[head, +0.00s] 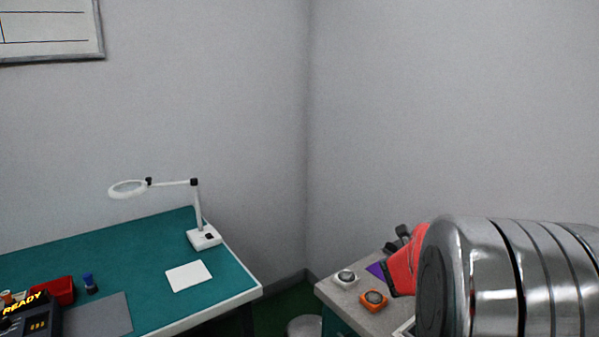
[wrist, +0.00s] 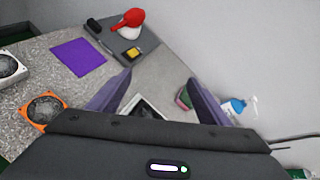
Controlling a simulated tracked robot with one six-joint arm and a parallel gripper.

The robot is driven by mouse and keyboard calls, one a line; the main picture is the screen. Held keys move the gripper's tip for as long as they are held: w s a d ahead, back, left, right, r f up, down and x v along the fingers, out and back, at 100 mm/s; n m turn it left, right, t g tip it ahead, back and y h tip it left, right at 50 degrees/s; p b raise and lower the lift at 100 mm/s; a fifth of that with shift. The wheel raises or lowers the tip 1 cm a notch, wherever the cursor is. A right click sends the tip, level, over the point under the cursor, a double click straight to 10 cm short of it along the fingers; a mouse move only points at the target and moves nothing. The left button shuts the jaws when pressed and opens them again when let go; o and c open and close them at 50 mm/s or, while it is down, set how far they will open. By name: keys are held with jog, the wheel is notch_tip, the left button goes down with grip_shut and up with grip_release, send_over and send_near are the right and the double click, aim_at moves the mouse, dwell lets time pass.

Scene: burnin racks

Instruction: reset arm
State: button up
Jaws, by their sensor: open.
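My gripper (wrist: 157,92) shows in the wrist view with its two dark purple fingers spread apart, open and with nothing held between them. It is over a grey speckled counter (wrist: 82,95). A dark panel with a pale frame (wrist: 148,110) lies below, between the fingers, partly hidden by the gripper body. In the head view my shiny metal arm fills the lower right and covers part of the counter (head: 338,292); the fingers cannot be made out there.
The counter holds an orange fan (wrist: 42,108), a white fan (wrist: 8,68), a purple square (wrist: 79,57) and a grey tray (wrist: 122,47) bearing a red-and-white item. A blue-and-white bottle (wrist: 236,106) is at right. A green bench (head: 110,250) with a magnifier lamp (head: 197,212) stands left.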

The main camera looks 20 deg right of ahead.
jog(key=w+a+r+n+t+y, duration=0.2)
jog(key=w+a+n, duration=0.1)
jog(key=a+n, duration=0.3)
jog(key=w+a+r+n+t+y, duration=0.2)
jog(key=a+n, duration=0.2)
jog(key=a, duration=0.4)
jog(key=w+a+r+n+t+y, duration=0.2)
jog(key=w+a+n, duration=0.1)
jog(key=a+n, duration=0.3)
jog(key=s+a+n+y, duration=0.2)
jog(key=a+n, duration=0.3)
jog(key=a, duration=0.3)
jog(key=s+a+n+y, duration=0.3)
jog(key=a+n, duration=0.3)
jog(key=a, duration=0.2)
jog(key=s+a+f+n+g, duration=0.2)
jog(key=s+a+n, duration=0.2)
jog(key=s+n, duration=0.4)
jog(key=s+a+f+n+g, duration=0.2)
jog(key=s+a+n+g, duration=0.1)
jog(key=s+n, duration=0.5)
jog(key=shift+s+a+g+y, duration=0.3)
jog(key=shift+s+a+y, duration=0.1)
jog(key=shift+s+a, duration=0.6)
jog(key=shift+s+d, duration=0.1)
jog(key=shift+d, duration=0.05)
